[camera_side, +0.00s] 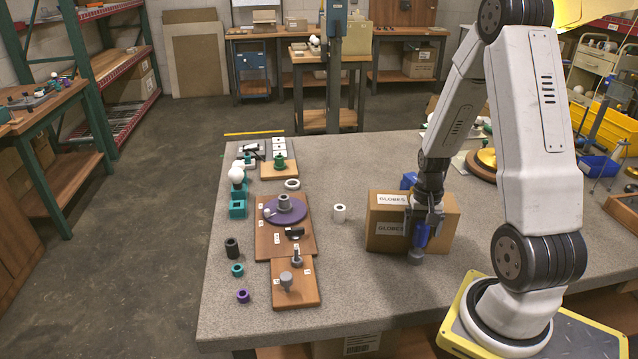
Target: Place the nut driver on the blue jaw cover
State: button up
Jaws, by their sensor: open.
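My gripper (424,226) points down in front of the cardboard box, with its jaws open. A blue upright piece (421,236), which looks like the nut driver's handle, shows between and just below the fingers. A grey round end (415,258) shows beneath it. I cannot tell whether the fingers touch it. Another blue piece (408,181), possibly the blue jaw cover, shows behind the box and left of my wrist. It is mostly hidden, so I cannot tell its shape or be sure what it is.
The cardboard box (385,215) labelled GLOBES stands right behind my gripper. A white ring (339,213) stands left of the box. Wooden boards with a purple disc (285,211) and grey parts lie further left. Teal, black and purple rings line the left edge. The front middle of the table is clear.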

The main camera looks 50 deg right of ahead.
dwell(0.4)
grip_shut()
jog(key=shift+r, duration=0.15)
notch_tip(320, 180, up, 18)
dwell(1.0)
dwell(0.5)
